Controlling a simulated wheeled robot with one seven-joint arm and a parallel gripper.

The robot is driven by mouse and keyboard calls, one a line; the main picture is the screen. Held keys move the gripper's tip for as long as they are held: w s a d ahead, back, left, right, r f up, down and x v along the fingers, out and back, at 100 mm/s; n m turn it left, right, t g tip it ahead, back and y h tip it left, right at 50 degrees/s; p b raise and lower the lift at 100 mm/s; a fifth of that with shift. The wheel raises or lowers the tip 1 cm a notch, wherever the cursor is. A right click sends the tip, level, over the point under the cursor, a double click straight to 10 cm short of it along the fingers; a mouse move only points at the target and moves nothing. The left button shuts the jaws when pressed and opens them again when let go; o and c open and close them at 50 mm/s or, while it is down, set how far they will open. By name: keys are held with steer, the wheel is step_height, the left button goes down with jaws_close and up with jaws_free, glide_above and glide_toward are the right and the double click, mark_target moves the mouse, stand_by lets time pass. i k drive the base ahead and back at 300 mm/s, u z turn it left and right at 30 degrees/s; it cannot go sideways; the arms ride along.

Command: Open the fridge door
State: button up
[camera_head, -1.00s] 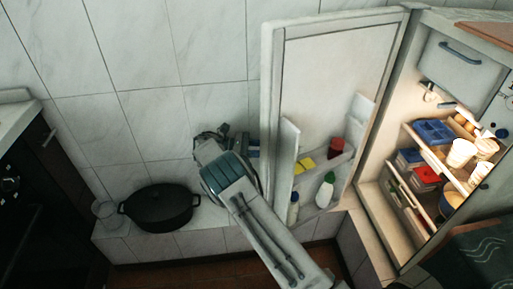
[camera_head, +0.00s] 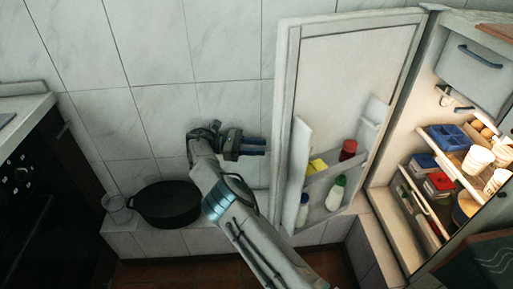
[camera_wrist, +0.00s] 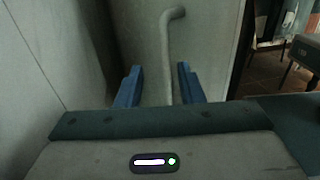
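The fridge door (camera_head: 340,75) is swung wide open in the head view, its inner side and shelves showing. The lit fridge interior (camera_head: 405,190) is exposed at right. My gripper (camera_head: 264,147) is beside the door's free left edge, on its outer side. In the wrist view my gripper (camera_wrist: 158,82) is open, its two blue fingers apart. The pale curved door handle (camera_wrist: 173,50) runs down between the fingers in the picture. I cannot tell whether it lies between them or just beyond. The handle is hidden in the head view.
A black pot (camera_head: 168,204) and a glass jar (camera_head: 117,208) stand on the tiled ledge (camera_head: 190,242) at left. A dark oven (camera_head: 30,190) is at far left. The tiled wall (camera_head: 150,80) is close behind my gripper. Bottles sit in the door shelf (camera_head: 325,205).

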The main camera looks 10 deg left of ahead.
mark_target(341, 77)
steer(key=k, duration=1)
